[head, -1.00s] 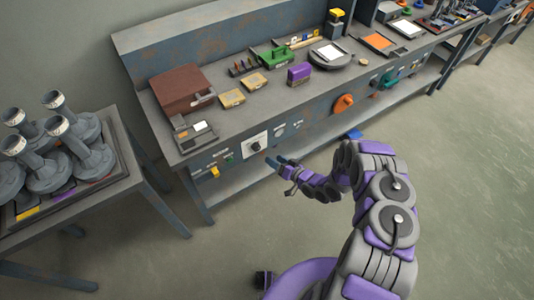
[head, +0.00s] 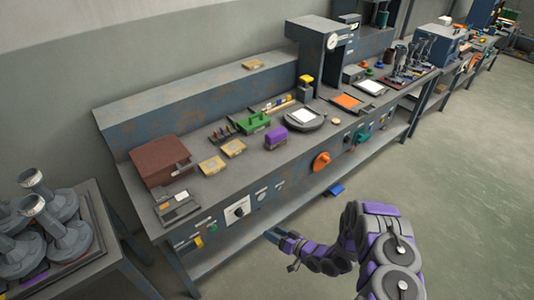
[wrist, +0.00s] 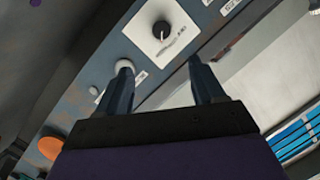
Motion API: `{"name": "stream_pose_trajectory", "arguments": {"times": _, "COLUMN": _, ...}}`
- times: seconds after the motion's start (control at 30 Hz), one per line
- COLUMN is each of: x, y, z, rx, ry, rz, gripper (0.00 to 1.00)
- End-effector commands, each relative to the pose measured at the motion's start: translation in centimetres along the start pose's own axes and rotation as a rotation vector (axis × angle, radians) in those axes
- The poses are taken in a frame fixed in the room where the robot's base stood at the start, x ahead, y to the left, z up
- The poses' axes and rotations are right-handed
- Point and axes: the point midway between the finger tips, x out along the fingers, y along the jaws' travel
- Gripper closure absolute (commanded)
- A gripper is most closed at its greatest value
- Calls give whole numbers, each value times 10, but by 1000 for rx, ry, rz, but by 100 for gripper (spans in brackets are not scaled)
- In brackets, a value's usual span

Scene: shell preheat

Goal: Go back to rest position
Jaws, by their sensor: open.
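My gripper (head: 276,238) is in front of the workbench (head: 225,262), below its front panel, in the head view. In the wrist view my gripper (wrist: 162,88) shows two dark fingers spread apart with nothing between them. Past the fingers is a black knob (wrist: 161,30) on a white plate, which is the panel knob (head: 238,211) in the head view. The fingers appear apart from the knob. My purple and grey arm is bent in front of the bench.
The bench carries a brown box (head: 160,161), a green holder (head: 254,122), a purple block (head: 276,137) and a round plate (head: 304,120). Grey shells (head: 66,238) stand on a side table at left. A blue item (head: 335,189) lies on the lower shelf. Floor at right is clear.

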Motion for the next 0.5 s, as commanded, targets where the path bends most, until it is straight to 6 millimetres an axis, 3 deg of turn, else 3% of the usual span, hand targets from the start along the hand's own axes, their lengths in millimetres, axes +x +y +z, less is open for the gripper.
{"name": "stream_pose_trajectory", "arguments": {"times": 0.27, "x": -3, "y": 14, "z": -11, "rx": -47, "ry": -50, "rz": 53, "gripper": 32}}
{"name": "stream_pose_trajectory", "arguments": {"times": 0.5, "x": -26, "y": 57, "z": -60, "rx": -198, "ry": -228, "rz": 268, "gripper": 32}}
